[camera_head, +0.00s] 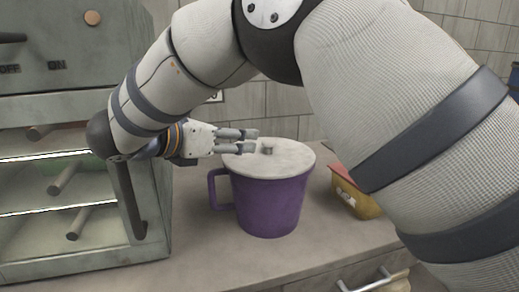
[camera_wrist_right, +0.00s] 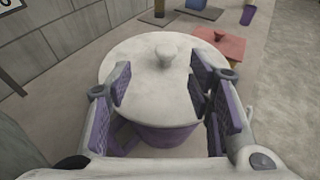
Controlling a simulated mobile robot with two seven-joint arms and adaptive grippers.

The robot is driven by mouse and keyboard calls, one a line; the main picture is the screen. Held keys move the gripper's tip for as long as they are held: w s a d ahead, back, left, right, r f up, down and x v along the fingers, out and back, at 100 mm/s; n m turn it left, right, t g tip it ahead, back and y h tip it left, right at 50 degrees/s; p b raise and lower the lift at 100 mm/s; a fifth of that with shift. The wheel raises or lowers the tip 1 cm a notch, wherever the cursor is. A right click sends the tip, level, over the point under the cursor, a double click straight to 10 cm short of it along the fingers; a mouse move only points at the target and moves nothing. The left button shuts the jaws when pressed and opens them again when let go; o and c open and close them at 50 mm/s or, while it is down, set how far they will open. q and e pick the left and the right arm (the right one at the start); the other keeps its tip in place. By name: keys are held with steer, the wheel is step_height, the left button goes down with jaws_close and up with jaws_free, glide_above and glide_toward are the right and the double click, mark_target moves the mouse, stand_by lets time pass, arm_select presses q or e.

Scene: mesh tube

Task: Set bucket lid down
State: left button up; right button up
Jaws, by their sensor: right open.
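The bucket lid (camera_head: 285,158) is a pale grey disc with a small knob (camera_head: 267,149). It lies on top of the purple bucket (camera_head: 268,205), which stands upright on the counter with its handle toward the left. My right gripper (camera_head: 250,140) is open at the lid's left side, its fingers pointing at the knob. In the right wrist view the lid (camera_wrist_right: 160,85) lies ahead, with the open fingers on either side of its near part and the knob (camera_wrist_right: 165,55) beyond them. Nothing is between the fingertips. My left gripper is not in view.
A grey metal cabinet (camera_head: 60,85) with lit shelves stands at the left. A yellow container with a red lid (camera_head: 352,195) is right of the bucket, partly behind my arm. A tiled wall is behind. Bare counter (camera_head: 195,255) lies in front.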

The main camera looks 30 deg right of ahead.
mark_target(267, 141)
steer(key=x, duration=0.6)
steer(key=s+x, duration=0.1)
steer(key=x, duration=0.2)
steer(key=shift+f, duration=0.25)
steer(key=shift+w+d+f, duration=0.15)
steer(key=shift+d, duration=0.15)
jaws_close()
